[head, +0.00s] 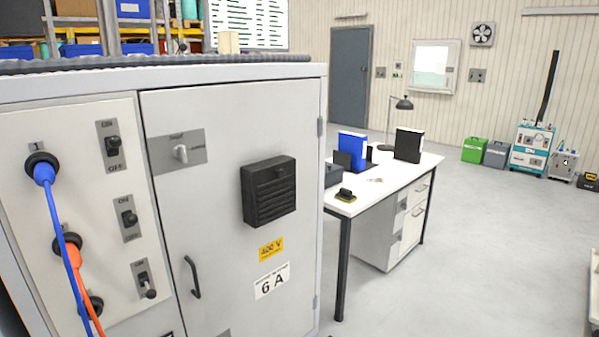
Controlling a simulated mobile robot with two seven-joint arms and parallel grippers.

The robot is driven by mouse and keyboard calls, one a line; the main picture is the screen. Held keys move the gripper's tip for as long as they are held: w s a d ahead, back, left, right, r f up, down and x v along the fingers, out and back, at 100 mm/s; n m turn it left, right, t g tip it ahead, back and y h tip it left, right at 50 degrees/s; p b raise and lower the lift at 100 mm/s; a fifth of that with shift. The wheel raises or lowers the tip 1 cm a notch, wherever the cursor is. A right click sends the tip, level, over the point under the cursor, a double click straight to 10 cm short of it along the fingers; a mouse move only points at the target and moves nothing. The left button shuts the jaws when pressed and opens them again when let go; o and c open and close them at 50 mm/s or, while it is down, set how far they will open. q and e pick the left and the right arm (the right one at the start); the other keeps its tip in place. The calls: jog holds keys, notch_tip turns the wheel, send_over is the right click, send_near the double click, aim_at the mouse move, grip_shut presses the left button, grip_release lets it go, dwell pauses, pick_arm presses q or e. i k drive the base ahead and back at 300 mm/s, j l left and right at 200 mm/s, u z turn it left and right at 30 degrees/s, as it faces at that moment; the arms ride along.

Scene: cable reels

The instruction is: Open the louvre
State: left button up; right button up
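A black louvre (269,191) with horizontal slats is mounted on the light grey door (220,250) of an electrical cabinet, right of centre on that door. Its slats look shut, but they are too small to tell for sure. A small knob or tab shows near its top. Neither of my grippers is in the head view.
Left of the door, a panel holds several switches (127,216) and sockets with blue and orange cables (70,250) hanging down. A white desk (395,180) stands behind, right of the cabinet; open floor lies right.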

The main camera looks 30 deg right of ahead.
aim_at(271, 182)
jog(key=i+l, duration=0.1)
jog(key=l, duration=0.45)
jog(key=i+l, duration=0.1)
jog(key=l, duration=0.4)
jog(key=i+l, duration=0.1)
jog(key=l, duration=0.45)
jog(key=i+l, duration=0.1)
jog(key=l, duration=0.45)
